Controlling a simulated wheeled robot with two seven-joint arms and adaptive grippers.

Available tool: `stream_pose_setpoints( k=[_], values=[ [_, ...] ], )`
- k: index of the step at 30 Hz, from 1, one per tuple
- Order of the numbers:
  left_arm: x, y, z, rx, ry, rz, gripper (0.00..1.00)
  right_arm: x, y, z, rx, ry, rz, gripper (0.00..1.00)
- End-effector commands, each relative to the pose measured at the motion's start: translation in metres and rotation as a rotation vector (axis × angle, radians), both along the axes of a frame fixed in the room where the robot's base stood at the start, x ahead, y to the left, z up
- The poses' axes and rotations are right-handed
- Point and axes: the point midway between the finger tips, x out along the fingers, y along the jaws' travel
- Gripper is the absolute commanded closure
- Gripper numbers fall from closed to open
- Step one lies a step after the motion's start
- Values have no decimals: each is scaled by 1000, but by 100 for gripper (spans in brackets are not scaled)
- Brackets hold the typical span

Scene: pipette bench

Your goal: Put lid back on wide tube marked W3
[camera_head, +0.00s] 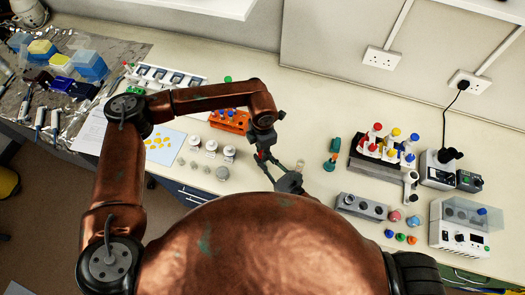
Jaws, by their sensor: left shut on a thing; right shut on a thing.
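What the left fingers hold is too small to make out. Several white-topped jars (211,147) stand left of the grippers, with grey round pieces (222,172) in front. No W3 mark can be read.
An orange rack (230,121) with blue-capped tubes stands behind the jars. A blue sheet (165,144) lies left. Bare bench lies behind the grippers.

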Motion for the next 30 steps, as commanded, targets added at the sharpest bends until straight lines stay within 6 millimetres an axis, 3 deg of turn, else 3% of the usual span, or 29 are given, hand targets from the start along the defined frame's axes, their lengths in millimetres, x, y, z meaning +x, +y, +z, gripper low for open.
stream_pose_setpoints(
  k=[9, 19, 23, 30],
  values=[
    [1, 0, 0, 0, -1, 1, 56, 0, 0, 0, 0, 0, 0, 100],
    [1, 0, 3, 0, -1, 0, 56, 0, 0, 0, 0, 0, 0, 100],
    [1, 0, 19, -1, -3, 0, 56, 0, 0, 0, -1, 1, 0, 100],
    [2, 1, 69, 0, -4, 0, 56, 0, 0, 0, -1, 1, 0, 100]
  ],
)
